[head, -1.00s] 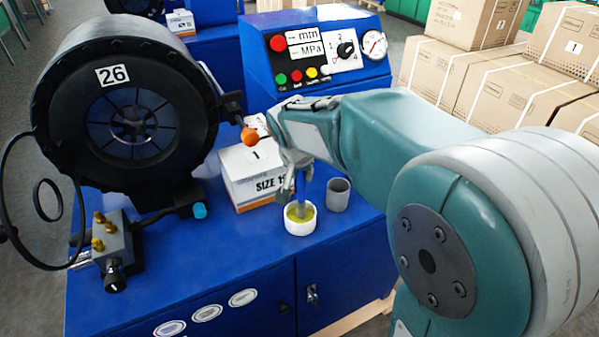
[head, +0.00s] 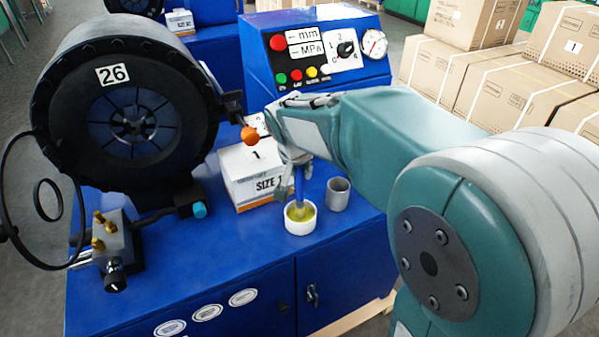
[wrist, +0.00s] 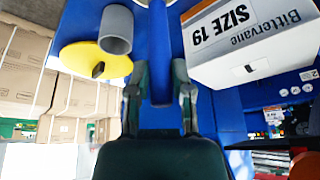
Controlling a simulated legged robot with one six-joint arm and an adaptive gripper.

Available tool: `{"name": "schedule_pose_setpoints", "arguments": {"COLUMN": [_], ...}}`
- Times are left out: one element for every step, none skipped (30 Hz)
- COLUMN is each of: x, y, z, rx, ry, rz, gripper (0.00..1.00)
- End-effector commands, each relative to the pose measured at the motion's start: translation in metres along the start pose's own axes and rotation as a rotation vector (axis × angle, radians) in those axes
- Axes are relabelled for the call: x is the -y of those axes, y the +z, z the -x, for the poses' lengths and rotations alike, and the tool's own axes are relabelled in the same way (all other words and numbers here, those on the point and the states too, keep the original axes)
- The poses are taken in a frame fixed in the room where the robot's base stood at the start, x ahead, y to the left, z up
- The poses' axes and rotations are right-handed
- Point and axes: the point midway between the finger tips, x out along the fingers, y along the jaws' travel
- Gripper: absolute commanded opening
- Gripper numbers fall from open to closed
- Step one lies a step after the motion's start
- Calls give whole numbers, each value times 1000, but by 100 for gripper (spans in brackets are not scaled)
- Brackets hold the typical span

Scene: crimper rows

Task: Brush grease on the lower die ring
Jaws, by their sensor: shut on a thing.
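My gripper (head: 296,178) is shut on a brush with a blue handle (head: 299,190). The handle points down into a small white pot of yellow-green grease (head: 300,213), and the bristles are hidden in it. In the wrist view, my gripper (wrist: 160,95) has a finger on each side of the blue handle (wrist: 160,55). The black crimper head (head: 60,110), labelled 26, stands to the left of my gripper. Its round die opening (head: 123,122) faces the camera with dark segments inside. I cannot tell whether any grease is on the ring.
A grey cup (head: 338,195) stands right of the pot. A SIZE 19 box (head: 250,178) stands behind the pot. An orange knob (head: 249,134) sticks out between the crimper and my wrist. A control panel (head: 318,58) stands behind. The blue bench top (head: 225,245) is clear in front.

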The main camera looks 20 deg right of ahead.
Motion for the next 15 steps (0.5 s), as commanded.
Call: {"name": "schedule_pose_setpoints", "arguments": {"x": [0,0,0,0,0,0,0,0,1,1,1,1,1,1,1], "y": [-2,-3,-4,-5,-6,-7,-8,-8,-10,-10,-11,-12,-13,-14,-15], "z": [4,6,9,11,13,15,17,19,21,23,25,28,30,32,34], "rx": [-3,-2,-2,-3,-3,-3,-3,-3,-3,-3,-3,-3,-3,-4,-4], "ry": [-2,-1,-2,-2,-2,-2,-2,-2,-2,-2,-2,-1,-1,-2,-3], "rz": [-1,-2,-2,-2,-1,-1,-1,0,0,0,0,0,0,-1,-1], "gripper": [0,0,0,0,0,0,0,0,0,0,0,0,0,0,0]}}
